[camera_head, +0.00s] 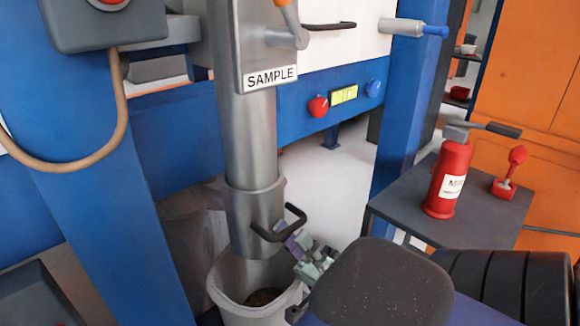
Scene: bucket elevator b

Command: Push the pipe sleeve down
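The pipe sleeve (250,218) is a grey metal collar around the lower end of the vertical sample pipe (246,140). Its lower end reaches down to the mouth of a pale bucket (228,308). A black bar handle (297,213) sticks out from the sleeve's right side. My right gripper (295,246) is at the handle, just right of the sleeve, with purple and pale green finger parts showing. The handle overlaps the fingers in the picture, and I cannot tell whether they are closed around it. My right forearm hides part of the gripper. My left gripper is not in view.
The bucket holds some dark grainy material (263,297). A dark table (400,205) at the right carries a red bottle-like tool (449,178) and a small red lever device (508,175). A blue post (105,190) stands left. A blue panel with a red knob (318,107) is behind.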

